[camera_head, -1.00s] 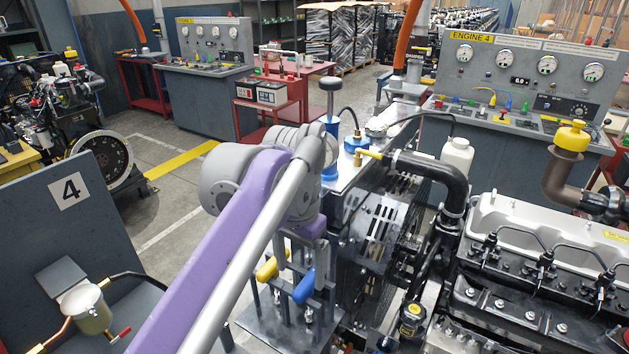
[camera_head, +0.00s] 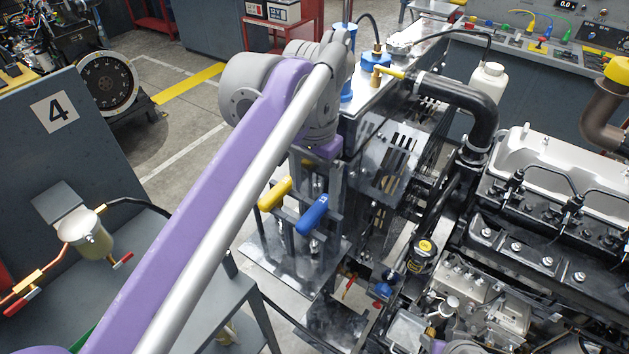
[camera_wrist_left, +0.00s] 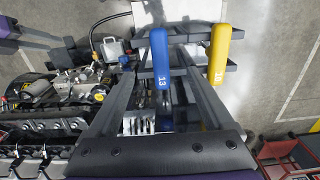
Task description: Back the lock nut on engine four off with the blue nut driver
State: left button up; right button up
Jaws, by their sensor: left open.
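The blue nut driver (camera_head: 313,214), marked 13, sits in a grey rack beside a yellow-handled driver (camera_head: 275,194). In the left wrist view the blue handle (camera_wrist_left: 160,62) lies between my gripper's two fingers, with the yellow handle (camera_wrist_left: 220,52) outside them to the right. My left gripper (camera_head: 316,190) is open at the rack, its fingers spread around the blue handle. I cannot tell whether they touch it. Engine four (camera_head: 530,235) stands to the right. I cannot make out the lock nut.
A grey panel marked 4 (camera_head: 55,112) with a small cup filter stands at left. A radiator-side unit with a blue cap (camera_head: 374,60) and a black hose (camera_head: 460,98) lie close right of my left arm. Open floor (camera_head: 180,125) shows behind the arm.

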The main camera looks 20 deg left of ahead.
aim_at(315, 209)
pick_arm(q)
notch_tip(315, 209, down, 2)
jog(key=shift+w+f+b, duration=0.1)
jog(key=shift+w+b, duration=0.05)
jog(key=shift+b, duration=0.3)
jog(key=shift+f+b, duration=1)
jog(key=shift+f, duration=1)
pick_arm(e)
jog(key=f, duration=0.4)
jog(key=shift+s, duration=0.4)
jog(key=shift+r, duration=0.25)
pick_arm(q)
grip_shut()
